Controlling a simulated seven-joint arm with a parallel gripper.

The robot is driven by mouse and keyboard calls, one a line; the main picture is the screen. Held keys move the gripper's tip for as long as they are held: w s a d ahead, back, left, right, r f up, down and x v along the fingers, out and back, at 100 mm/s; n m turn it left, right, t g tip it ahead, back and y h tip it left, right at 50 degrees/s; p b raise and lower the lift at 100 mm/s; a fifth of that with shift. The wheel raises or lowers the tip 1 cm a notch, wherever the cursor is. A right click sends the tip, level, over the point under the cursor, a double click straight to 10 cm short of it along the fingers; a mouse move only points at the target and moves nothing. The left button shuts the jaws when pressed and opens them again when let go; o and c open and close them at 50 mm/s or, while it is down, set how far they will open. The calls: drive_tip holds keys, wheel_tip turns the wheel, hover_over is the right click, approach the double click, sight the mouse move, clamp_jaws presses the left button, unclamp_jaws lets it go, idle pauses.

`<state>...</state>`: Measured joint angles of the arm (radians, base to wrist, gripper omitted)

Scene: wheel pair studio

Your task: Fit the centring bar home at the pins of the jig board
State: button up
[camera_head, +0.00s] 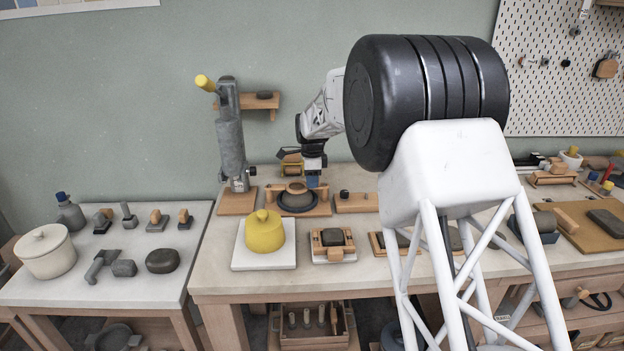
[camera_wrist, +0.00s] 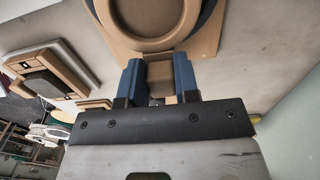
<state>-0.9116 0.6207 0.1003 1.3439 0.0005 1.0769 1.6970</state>
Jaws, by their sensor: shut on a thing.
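My gripper (camera_head: 313,180) points down at the right side of a round piece on a wooden board in the head view. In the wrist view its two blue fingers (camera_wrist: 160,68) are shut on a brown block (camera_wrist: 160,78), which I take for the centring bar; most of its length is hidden. Beyond the fingers lies a round tan piece (camera_wrist: 158,42) with a raised rim. The wooden board (camera_wrist: 207,45) under it, likely the jig board, also shows in the head view (camera_head: 322,209), with a dark ring (camera_head: 297,207) on it. I cannot make out the pins or whether the bar touches them.
A wooden block (camera_head: 356,203) with a dark knob stands right of the board. A grey upright press (camera_head: 231,140) stands at the left.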

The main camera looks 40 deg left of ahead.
drive_tip(key=o, duration=1)
drive_tip(key=shift+r, duration=0.15)
drive_tip(key=shift+r, duration=3.8)
